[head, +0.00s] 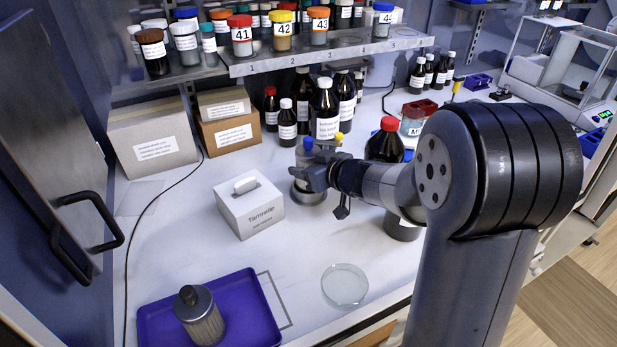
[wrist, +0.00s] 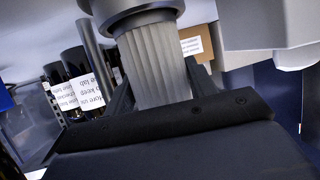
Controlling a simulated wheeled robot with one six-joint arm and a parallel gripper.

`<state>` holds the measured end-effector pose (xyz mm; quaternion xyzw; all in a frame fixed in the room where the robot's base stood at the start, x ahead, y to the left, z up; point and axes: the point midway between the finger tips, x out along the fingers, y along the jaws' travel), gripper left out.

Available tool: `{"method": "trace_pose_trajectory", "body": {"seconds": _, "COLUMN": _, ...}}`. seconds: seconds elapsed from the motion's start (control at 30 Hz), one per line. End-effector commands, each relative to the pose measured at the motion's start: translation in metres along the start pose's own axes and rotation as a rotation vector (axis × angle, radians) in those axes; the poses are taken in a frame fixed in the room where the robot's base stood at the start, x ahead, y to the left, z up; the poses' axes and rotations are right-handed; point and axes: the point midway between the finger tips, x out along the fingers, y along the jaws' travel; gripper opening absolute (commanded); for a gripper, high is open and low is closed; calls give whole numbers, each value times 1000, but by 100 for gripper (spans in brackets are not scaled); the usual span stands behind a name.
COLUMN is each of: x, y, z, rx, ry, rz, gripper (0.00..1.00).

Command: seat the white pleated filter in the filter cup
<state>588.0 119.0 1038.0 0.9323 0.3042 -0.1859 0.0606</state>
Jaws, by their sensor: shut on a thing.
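My gripper (head: 312,178) is shut on the white pleated filter (wrist: 155,62). In the wrist view its pale pleats stand between both fingers. A wide grey ring (wrist: 130,20) crosses the end of the pleats; I cannot tell whether it is the cup's rim or the filter's end cap. In the head view a grey, round-rimmed cup (head: 309,195) stands directly below my gripper, and my fingers hide most of the filter. How far the filter's lower end is inside the cup cannot be told.
A white tissue box (head: 249,207) stands close left of my gripper. Brown bottles (head: 326,108) stand behind it, and a large red-capped bottle (head: 385,142) is close right. A purple tray (head: 255,305) holds a grey canister (head: 201,318). A glass dish (head: 344,285) lies in front.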

Motion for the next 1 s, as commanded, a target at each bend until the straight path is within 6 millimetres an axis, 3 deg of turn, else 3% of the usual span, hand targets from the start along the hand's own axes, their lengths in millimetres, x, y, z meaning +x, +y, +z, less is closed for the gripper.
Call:
{"method": "trace_pose_trajectory", "body": {"seconds": 0.1, "x": 6, "y": 0, "z": 15, "rx": 1, "ry": 1, "rz": -1, "gripper": 27}}
{"method": "trace_pose_trajectory", "body": {"seconds": 0.53, "x": 8, "y": 0, "z": 20, "rx": 0, "ry": 1, "rz": -1, "gripper": 27}}
{"method": "trace_pose_trajectory", "body": {"seconds": 0.57, "x": 8, "y": 0, "z": 19, "rx": 0, "ry": 1, "rz": 0, "gripper": 55}}
{"method": "trace_pose_trajectory", "body": {"seconds": 0.8, "x": 8, "y": 0, "z": 19, "rx": 0, "ry": 1, "rz": 0, "gripper": 75}}
{"method": "trace_pose_trajectory", "body": {"seconds": 1.0, "x": 8, "y": 0, "z": 19, "rx": -1, "ry": 1, "rz": 0, "gripper": 75}}
